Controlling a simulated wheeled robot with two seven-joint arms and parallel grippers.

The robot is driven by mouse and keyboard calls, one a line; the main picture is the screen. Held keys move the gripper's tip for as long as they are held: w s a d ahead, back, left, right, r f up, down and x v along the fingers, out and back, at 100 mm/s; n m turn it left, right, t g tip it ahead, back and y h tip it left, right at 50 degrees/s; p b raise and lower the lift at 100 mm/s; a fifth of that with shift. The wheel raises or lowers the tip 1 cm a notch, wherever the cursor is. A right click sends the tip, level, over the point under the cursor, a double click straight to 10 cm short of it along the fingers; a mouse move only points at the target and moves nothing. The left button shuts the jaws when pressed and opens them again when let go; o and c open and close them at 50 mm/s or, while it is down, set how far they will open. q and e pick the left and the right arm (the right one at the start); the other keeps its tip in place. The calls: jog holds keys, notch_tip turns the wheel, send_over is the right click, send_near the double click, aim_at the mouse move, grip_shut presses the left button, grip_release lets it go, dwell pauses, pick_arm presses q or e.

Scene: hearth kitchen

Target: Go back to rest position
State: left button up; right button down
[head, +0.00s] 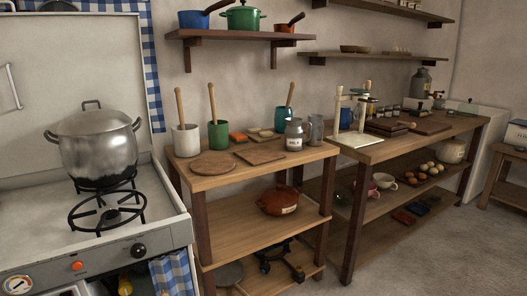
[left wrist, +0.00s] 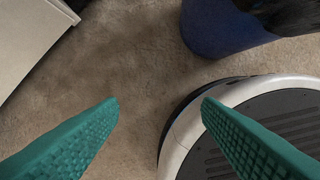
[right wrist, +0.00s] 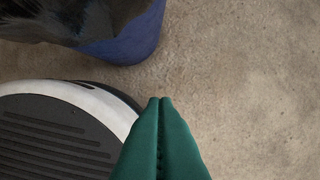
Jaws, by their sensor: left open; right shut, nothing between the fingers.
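My left gripper (left wrist: 160,102) shows in the left wrist view with its two green fingers spread wide apart and nothing between them. It points down over bare floor beside my dark round base. My right gripper (right wrist: 160,100) shows in the right wrist view with its green fingers pressed together and nothing held. It also points down, over the floor at the edge of my base. Neither gripper nor arm shows in the head view.
A stove (head: 105,225) with a steel pot (head: 97,150) stands at the left. A wooden shelf table (head: 225,180) with crocks and boards stands in the middle, and a longer workbench (head: 410,148) to its right. Open floor (head: 430,250) lies at the front right.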

pick_arm(q)
jog(key=s+a+f+p, duration=0.1)
jog(key=s+p, duration=0.7)
jog(key=s+a+f+g+p, duration=0.1)
jog(key=s+a+p, duration=0.1)
jog(key=s+p, duration=0.6)
jog(key=shift+s+f, duration=0.35)
jog(key=shift+s, duration=0.3)
pick_arm(e)
jog(key=s+d+f, duration=0.1)
jog(key=s, duration=0.8)
jog(key=s+d+f+g, duration=0.1)
jog(key=s+d, duration=0.1)
jog(key=s, duration=0.6)
jog(key=shift+s+f+g, duration=0.3)
jog(key=shift+s+f, duration=0.1)
